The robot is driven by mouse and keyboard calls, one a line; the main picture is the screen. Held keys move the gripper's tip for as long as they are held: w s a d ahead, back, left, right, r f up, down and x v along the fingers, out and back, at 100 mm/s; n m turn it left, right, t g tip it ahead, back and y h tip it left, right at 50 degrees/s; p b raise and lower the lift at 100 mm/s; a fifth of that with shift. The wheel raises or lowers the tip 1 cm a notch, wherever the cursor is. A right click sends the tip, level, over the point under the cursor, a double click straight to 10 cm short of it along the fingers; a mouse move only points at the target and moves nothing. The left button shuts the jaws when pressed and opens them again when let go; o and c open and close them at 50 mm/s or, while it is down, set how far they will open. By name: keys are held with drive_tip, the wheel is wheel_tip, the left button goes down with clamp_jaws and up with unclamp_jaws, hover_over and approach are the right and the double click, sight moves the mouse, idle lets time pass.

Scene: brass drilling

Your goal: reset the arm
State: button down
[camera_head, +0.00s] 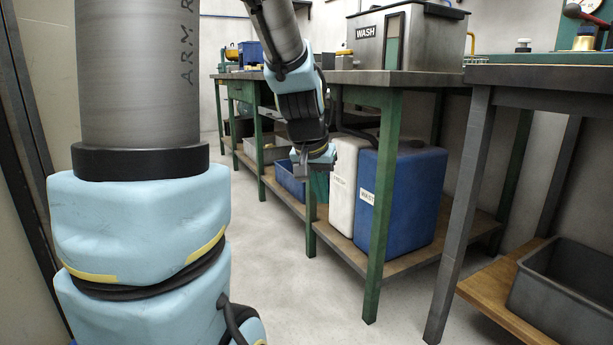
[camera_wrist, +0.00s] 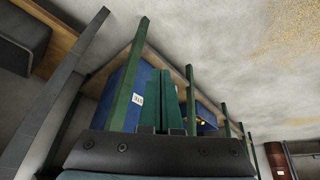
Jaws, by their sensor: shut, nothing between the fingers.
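My arm comes in from the top of the head view and hangs down in front of the green-legged bench. My gripper (camera_head: 318,196) points down beside the bench's front edge, below the top's height. Its teal fingers are together with nothing between them. They also show in the wrist view (camera_wrist: 166,74), standing up from the dark palm. In the head view the gripper overlaps a bench leg and the lower shelf; whether it touches them cannot be told.
A wash unit (camera_head: 398,38) stands on the bench. Blue (camera_head: 415,205) and white (camera_head: 345,185) containers stand on its lower shelf (camera_head: 385,268). A grey-legged table (camera_head: 470,180) with a grey bin (camera_head: 565,290) is at right. The floor (camera_head: 275,270) at left is clear.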

drive_tip(key=s+a+f+n+g+y+p, duration=0.2)
drive_tip(key=s+a+f+n+g+p, duration=0.15)
drive_tip(key=s+a, duration=0.65)
wheel_tip(320, 180, up, 36)
drive_tip(key=p, duration=3.7)
drive_tip(key=shift+s+r+m+t, duration=0.25)
drive_tip(key=shift+s+m+t, duration=0.1)
drive_tip(key=shift+m, duration=0.1)
